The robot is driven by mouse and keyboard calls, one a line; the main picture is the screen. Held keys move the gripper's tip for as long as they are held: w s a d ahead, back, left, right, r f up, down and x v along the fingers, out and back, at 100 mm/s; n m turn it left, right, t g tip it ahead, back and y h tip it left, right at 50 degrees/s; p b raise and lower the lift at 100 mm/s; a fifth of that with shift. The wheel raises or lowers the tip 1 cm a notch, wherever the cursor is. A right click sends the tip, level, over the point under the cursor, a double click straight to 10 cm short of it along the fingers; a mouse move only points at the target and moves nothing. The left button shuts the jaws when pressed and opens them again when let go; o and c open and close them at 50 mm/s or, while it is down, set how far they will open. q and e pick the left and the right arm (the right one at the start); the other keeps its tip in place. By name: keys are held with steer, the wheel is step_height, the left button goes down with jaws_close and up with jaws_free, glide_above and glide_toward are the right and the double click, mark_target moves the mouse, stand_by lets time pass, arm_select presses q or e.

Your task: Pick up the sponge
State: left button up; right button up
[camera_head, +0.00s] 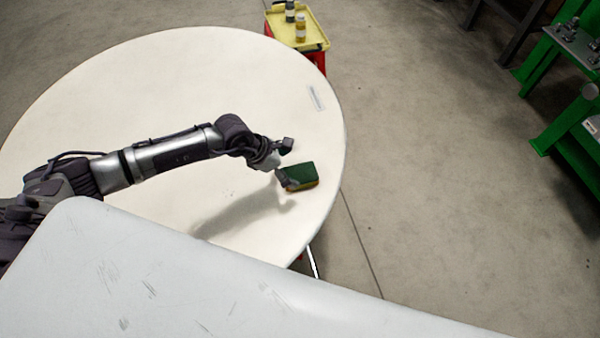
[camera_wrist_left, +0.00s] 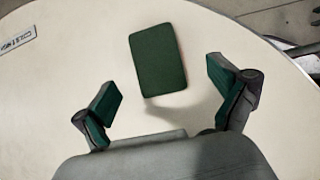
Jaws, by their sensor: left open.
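The sponge (camera_head: 301,175) lies on the round white table (camera_head: 200,60) near its right edge. It has a dark green top and a yellowish lower side. In the left wrist view the sponge (camera_wrist_left: 158,61) is a dark green rectangle just beyond the fingertips. My left gripper (camera_head: 287,163) comes in from the left and is right beside the sponge in the head view. In the left wrist view my left gripper (camera_wrist_left: 163,92) is open, its fingers wide apart, with nothing between them. My right gripper does not show.
A flat label (camera_head: 316,98) lies on the table near the right rim; it also shows in the left wrist view (camera_wrist_left: 17,40). A yellow-topped red cart (camera_head: 312,35) with bottles stands behind the table. Green metal racks (camera_head: 565,120) stand at the far right. Most of the tabletop is clear.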

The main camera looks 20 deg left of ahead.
mark_target(300, 173)
arm_select(q)
steer(key=shift+w+d+f, duration=0.2)
steer(key=shift+w+f, duration=0.05)
steer(key=shift+f, duration=0.25)
steer(key=shift+w+d+f, duration=0.2)
steer(key=shift+f, duration=0.1)
steer(key=p+x, duration=0.1)
steer(key=x, duration=0.3)
steer(key=shift+w+f, duration=0.15)
steer(key=shift+a, duration=0.1)
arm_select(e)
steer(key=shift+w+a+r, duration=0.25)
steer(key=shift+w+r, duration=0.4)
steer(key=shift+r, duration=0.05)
arm_select(q)
steer(key=shift+c, duration=0.2)
steer(key=c, duration=0.8)
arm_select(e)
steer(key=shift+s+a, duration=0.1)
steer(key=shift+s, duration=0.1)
